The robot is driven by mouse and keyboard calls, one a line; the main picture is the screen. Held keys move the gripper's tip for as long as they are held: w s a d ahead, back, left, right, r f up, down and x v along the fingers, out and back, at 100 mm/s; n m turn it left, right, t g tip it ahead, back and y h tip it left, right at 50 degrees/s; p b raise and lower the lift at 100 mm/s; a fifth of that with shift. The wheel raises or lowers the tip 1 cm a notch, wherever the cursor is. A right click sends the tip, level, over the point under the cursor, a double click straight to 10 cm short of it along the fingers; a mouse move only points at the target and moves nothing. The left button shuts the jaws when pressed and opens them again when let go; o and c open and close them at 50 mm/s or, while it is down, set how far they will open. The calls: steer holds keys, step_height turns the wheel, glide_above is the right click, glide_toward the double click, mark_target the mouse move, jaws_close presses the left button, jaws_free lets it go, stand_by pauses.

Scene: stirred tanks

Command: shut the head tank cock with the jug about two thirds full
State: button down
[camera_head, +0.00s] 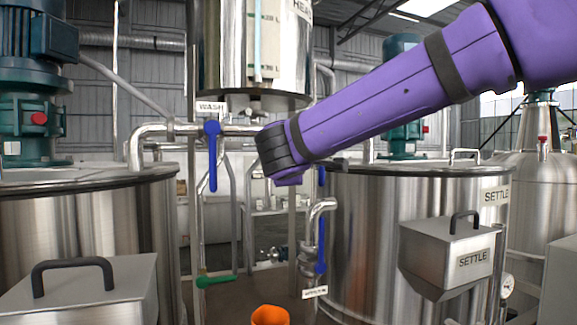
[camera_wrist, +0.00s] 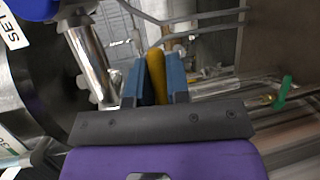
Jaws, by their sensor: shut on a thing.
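The head tank (camera_head: 225,50) hangs at the top middle of the head view, with a pale sight gauge (camera_head: 257,40) on its front. An orange jug (camera_head: 270,316) shows only its top at the bottom edge; its fill level cannot be read. In the wrist view my gripper (camera_wrist: 156,75) is shut on a yellow handle (camera_wrist: 156,68), held between its blue fingers. What the handle belongs to is not clear. In the head view my arm's purple link hides the gripper and the handle.
A blue WASH lever (camera_head: 212,155) hangs left of my arm. Below it is a green lever (camera_head: 216,281), also in the wrist view (camera_wrist: 285,90). The SETTLE tank (camera_head: 370,240) stands right, with a bent spout (camera_head: 320,207) and blue lever (camera_head: 320,256).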

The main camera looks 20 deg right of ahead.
steer(key=shift+f+m+g+y, duration=0.35)
steer(key=shift+m+g+y, duration=0.05)
steer(key=shift+m, duration=0.4)
steer(key=shift+a+f+m+g+y, duration=0.25)
steer(key=shift+f+m+y, duration=0.3)
steer(key=shift+m+y, duration=0.4)
steer(key=c, duration=1.1)
jaws_free()
steer(key=v, duration=1.1)
steer(key=shift+f, duration=0.1)
